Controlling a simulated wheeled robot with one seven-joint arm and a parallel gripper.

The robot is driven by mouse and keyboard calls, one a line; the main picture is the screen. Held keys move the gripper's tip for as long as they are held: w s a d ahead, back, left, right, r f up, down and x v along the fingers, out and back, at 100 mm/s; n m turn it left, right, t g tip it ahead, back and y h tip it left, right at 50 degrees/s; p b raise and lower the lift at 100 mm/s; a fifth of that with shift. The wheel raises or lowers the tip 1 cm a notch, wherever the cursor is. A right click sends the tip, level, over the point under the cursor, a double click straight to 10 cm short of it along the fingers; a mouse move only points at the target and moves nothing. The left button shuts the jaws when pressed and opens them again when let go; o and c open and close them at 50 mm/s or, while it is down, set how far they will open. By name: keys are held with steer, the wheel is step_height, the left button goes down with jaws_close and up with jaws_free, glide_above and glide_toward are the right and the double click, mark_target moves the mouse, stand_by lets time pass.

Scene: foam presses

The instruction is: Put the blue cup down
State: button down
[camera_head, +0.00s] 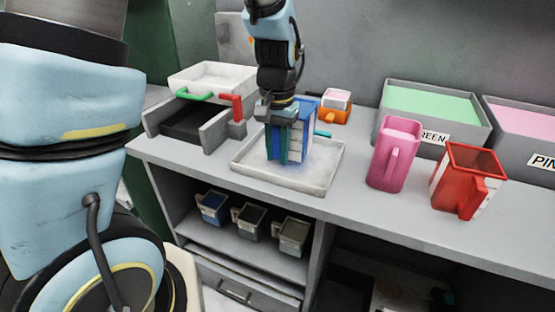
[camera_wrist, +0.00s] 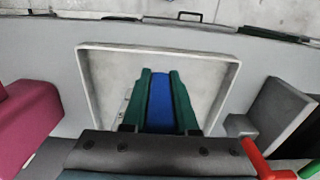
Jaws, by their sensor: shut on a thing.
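The blue cup (camera_head: 304,125), with white marked sides, is upright over the shallow pale tray (camera_head: 322,188) on the counter. My gripper (camera_head: 285,148) comes down from above with its green fingers shut on the cup's blue handle. In the wrist view, the blue handle (camera_wrist: 160,102) sits between the two green fingers (camera_wrist: 161,110), with the tray's rim (camera_wrist: 87,75) around them. The cup's base is within the tray's outline; I cannot tell whether it touches the floor. The gripper hides most of the cup body in the wrist view.
Left of the tray is a grey press (camera_head: 212,132) with a red handle (camera_head: 237,107). A pink pitcher (camera_head: 393,155) and a red pitcher (camera_head: 467,180) stand to the right. Behind are an orange cup (camera_head: 335,112) and a green-filled bin (camera_head: 432,105). Several cups sit on the shelf below.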

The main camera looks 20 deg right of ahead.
steer(key=shift+f, duration=1.5)
steer(key=shift+f, duration=0.2)
steer(key=c, duration=0.7)
jaws_free()
steer(key=shift+r, duration=0.15)
step_height(320, 180, up, 12)
steer(key=shift+r+b, duration=0.1)
steer(key=shift+b, duration=0.25)
steer(key=a+f+n, duration=0.2)
steer(key=a, duration=0.6)
steer(key=w+a+f+n+t, duration=0.1)
steer(key=a+f+n, duration=0.1)
steer(key=a, duration=0.6)
steer(key=a+f+n, duration=0.2)
steer(key=a+n, duration=0.1)
steer(key=a, duration=0.6)
steer(key=shift+w+t, duration=0.3)
steer(key=shift+w, duration=0.05)
